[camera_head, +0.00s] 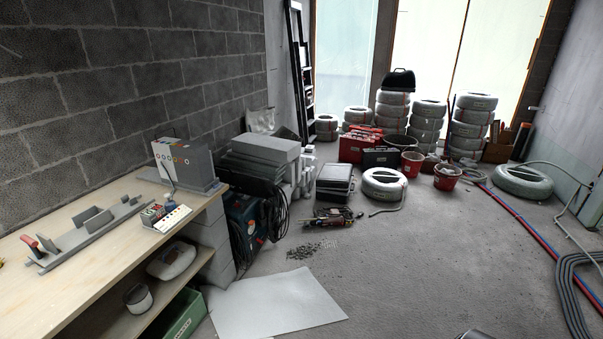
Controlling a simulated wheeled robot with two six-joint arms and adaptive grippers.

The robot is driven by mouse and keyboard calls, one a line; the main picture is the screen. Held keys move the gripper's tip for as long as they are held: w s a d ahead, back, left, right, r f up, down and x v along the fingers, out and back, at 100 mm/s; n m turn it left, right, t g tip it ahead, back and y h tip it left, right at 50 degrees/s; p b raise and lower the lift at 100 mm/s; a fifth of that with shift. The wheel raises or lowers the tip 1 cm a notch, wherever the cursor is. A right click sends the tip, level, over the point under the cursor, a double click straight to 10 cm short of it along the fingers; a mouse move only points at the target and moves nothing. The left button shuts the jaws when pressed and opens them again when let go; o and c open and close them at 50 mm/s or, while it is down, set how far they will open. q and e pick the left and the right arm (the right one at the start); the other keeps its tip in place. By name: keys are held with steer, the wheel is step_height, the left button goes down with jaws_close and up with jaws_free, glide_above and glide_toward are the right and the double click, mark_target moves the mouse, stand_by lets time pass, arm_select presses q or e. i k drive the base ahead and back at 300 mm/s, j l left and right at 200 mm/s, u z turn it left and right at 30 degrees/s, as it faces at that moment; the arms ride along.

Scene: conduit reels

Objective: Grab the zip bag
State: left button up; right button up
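I cannot pick out a zip bag with certainty. A small pale pack with coloured pieces (166,217) lies near the front edge of the wooden workbench (60,290); it is too small to tell whether it is a bag. A dark, bulky item with yellow and red parts (333,216) lies on the floor in the middle and is also unclear. Neither of my grippers shows clearly in the head view.
A grey box with coloured dots (184,162) and a grey rack (85,232) stand on the bench. A white sheet (275,305) lies on the floor.

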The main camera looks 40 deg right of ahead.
mark_target(254, 186)
steer(key=z, duration=0.65)
steer(key=i+l+u, duration=0.35)
steer(key=i+l, duration=0.2)
steer(key=i, duration=0.5)
steer(key=i+l+u, duration=0.35)
steer(key=i+l, duration=0.45)
steer(key=i, duration=0.2)
steer(key=i+l+u, duration=0.35)
steer(key=i+l, duration=0.5)
steer(key=l, duration=0.2)
